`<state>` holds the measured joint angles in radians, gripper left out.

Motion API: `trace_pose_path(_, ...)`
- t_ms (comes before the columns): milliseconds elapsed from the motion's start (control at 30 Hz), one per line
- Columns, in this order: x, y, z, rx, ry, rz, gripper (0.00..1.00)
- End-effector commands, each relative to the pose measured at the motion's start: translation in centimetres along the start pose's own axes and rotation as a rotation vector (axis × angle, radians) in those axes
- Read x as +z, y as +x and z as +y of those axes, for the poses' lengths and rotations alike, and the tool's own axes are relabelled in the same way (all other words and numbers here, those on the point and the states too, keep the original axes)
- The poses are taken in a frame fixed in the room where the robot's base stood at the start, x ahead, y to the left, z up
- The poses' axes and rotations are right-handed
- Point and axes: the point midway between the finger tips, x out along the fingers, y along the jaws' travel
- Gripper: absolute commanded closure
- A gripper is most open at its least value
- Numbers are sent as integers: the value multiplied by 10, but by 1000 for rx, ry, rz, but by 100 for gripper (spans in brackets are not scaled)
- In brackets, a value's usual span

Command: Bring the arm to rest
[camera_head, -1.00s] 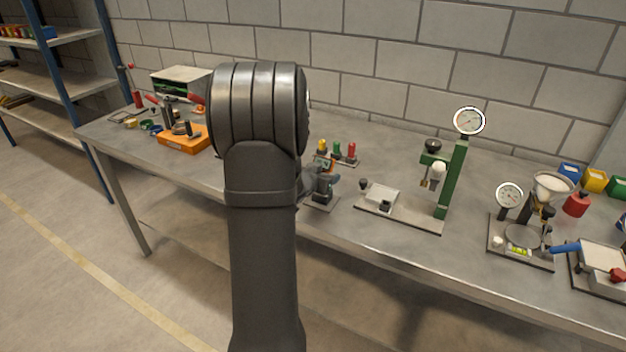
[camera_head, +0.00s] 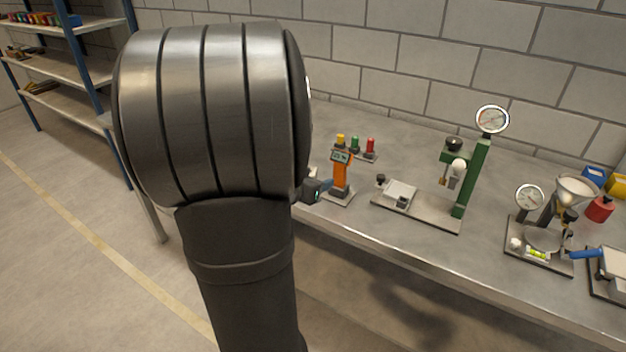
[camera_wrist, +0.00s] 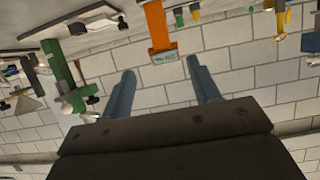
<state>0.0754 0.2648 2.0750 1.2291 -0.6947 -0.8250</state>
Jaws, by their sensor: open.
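My gripper shows in the wrist view (camera_wrist: 160,66) with its two blue-grey fingers spread apart and nothing between them. In the head view a small dark part of it with a bluish finger (camera_head: 325,185) shows just left of the orange post (camera_head: 341,175). My own large dark arm link fills the left middle of the head view and hides most of the gripper. In the wrist view the orange post (camera_wrist: 157,25) with its small display appears beyond the fingertips, apart from them. Whether the finger touches the post is hard to tell in the head view.
The grey workbench (camera_head: 420,245) carries a green stand with a gauge (camera_head: 470,180), a gauge-and-funnel device (camera_head: 540,240) and red, green and yellow lamps (camera_head: 355,146). A block wall stands behind. Shelves (camera_head: 60,70) stand at the left. The floor in front is clear.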

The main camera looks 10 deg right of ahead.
Motion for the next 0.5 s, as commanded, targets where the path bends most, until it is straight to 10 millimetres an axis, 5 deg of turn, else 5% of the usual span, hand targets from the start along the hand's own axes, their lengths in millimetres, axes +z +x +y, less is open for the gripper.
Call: trace_pose_path(500, 0, 3, 0, 1, 0, -1, 44)
